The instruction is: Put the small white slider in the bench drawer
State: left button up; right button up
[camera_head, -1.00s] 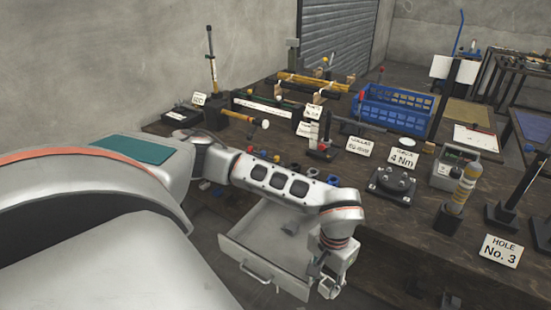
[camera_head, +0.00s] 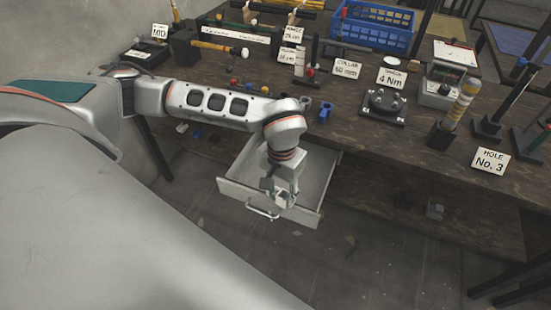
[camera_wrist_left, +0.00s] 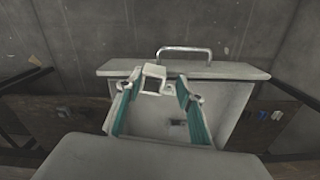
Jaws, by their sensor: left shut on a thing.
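The bench drawer (camera_head: 240,195) is pulled open under the bench's front edge. Its front panel (camera_wrist_left: 235,71) and handle (camera_wrist_left: 185,50) show in the left wrist view. My left gripper (camera_head: 281,198) points down above the front part of the drawer, near its front panel. In the left wrist view its two teal-sided fingers (camera_wrist_left: 158,88) are shut on the small white slider (camera_wrist_left: 153,72) near their tips. The slider is hard to make out in the head view. My right gripper is not in view.
A small dark thing (camera_wrist_left: 178,123) shows inside the drawer. The floor before the drawer is largely clear.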

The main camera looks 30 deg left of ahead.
aim_at(258, 170)
jog(key=j+u, duration=0.35)
jog(key=j, duration=1.2)
jog(key=k, duration=0.05)
